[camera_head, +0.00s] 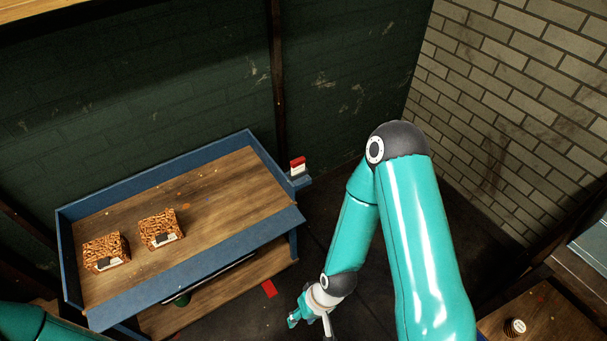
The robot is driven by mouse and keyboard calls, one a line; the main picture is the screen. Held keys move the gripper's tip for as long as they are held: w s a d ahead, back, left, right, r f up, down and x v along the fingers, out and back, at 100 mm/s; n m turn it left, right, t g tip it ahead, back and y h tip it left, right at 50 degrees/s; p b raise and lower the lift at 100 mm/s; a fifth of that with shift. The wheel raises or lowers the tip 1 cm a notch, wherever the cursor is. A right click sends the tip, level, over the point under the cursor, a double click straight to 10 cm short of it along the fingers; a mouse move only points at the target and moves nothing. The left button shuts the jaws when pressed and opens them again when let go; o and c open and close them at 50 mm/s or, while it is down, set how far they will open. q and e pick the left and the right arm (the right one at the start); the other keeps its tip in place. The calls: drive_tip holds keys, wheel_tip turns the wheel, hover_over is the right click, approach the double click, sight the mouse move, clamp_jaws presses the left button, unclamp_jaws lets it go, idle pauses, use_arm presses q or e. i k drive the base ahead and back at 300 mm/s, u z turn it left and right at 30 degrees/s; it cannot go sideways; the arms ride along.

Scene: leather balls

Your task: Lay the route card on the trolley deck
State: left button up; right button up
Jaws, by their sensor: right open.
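The trolley is blue-framed, and its wooden deck (215,190) has a raised blue rim. A small red-and-white card-like piece (298,166) stands upright at a bracket on the trolley's right end, outside the deck. My left gripper is out of view.
A lower wooden shelf (220,291) holds a green item. A wooden surface with a small round tub (515,327) is at bottom right.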

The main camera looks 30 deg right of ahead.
sight(253, 197)
drive_tip(key=z, duration=1.8)
drive_tip(key=i, duration=2.7)
drive_tip(key=u, duration=1.9)
drive_tip(key=i, duration=0.2)
drive_tip(key=u, duration=1.8)
